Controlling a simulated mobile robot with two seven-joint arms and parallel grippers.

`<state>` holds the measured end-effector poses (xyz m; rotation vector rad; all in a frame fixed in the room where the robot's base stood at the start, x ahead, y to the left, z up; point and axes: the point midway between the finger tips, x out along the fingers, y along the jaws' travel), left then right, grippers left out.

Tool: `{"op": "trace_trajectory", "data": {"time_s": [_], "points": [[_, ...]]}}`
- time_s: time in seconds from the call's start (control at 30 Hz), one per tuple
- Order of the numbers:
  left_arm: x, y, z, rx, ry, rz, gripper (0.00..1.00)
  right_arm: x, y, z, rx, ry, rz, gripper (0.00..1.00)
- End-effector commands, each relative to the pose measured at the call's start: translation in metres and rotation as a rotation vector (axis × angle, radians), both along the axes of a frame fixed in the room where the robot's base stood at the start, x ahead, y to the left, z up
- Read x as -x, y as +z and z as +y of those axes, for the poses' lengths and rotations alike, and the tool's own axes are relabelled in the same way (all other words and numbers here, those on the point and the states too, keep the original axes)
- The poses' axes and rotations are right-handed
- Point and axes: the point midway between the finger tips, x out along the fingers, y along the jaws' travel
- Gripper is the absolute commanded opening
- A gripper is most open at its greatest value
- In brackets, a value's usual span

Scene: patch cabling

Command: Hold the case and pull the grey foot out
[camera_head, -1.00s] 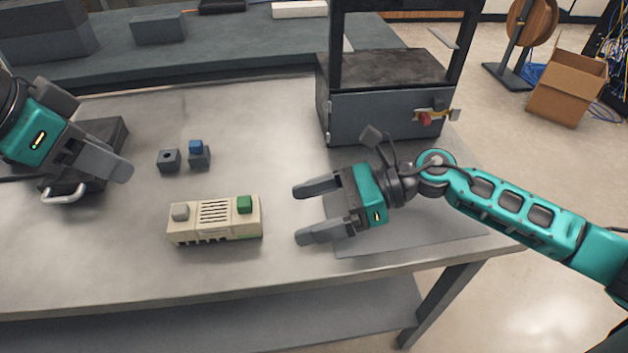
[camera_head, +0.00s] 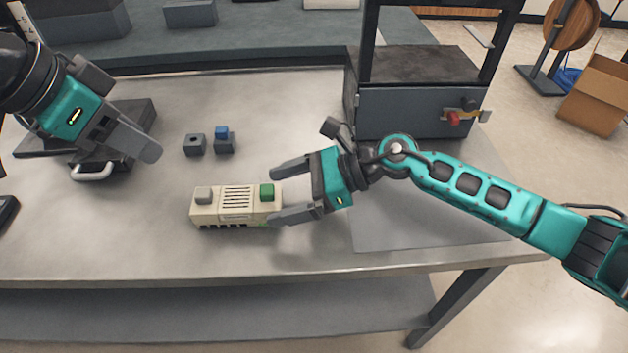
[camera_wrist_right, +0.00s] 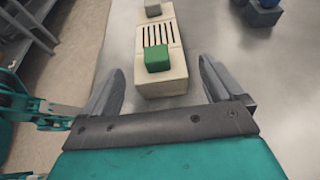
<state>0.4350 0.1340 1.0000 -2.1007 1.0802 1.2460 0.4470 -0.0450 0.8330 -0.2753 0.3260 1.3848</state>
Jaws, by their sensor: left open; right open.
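The beige case (camera_head: 236,207) lies on the table, with a slotted grille in its middle. A grey foot (camera_head: 204,195) sits at its left end and a green block (camera_head: 267,192) at its right end. My right gripper (camera_head: 272,197) is open at the case's right end, its fingers on either side of that end. In the right wrist view the case (camera_wrist_right: 160,60) lies ahead between the open fingers, with the green block (camera_wrist_right: 158,58) nearer and the grey foot (camera_wrist_right: 153,9) farther. My left gripper (camera_head: 150,150) is open, left of the case and well apart from it.
A small grey block with a hole (camera_head: 195,145) and a blue-topped block (camera_head: 223,141) stand behind the case. A dark device with a metal handle (camera_head: 92,172) is at the left. A dark cabinet (camera_head: 415,112) stands at the back right. The table front is clear.

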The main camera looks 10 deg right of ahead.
Motion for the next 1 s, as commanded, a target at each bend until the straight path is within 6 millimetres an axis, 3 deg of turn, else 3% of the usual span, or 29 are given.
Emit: {"op": "trace_trajectory", "data": {"time_s": [0.1,0.3,0.63,1.0], "points": [[0.0,0.0,0.0,0.0,0.0,0.0,0.43,-0.003,-0.006,0.017,-0.002,0.001,-0.001,0.94],[0.0,0.0,0.0,0.0,0.0,0.0,0.43,-0.005,-0.013,0.032,-0.001,0.001,-0.001,0.94],[0.0,0.0,0.0,0.0,0.0,0.0,0.43,-0.006,-0.014,0.034,0.0,0.0,-0.001,0.94],[0.0,0.0,0.0,0.0,0.0,0.0,0.43,-0.005,-0.014,0.033,0.0,0.0,-0.001,0.58]]}}
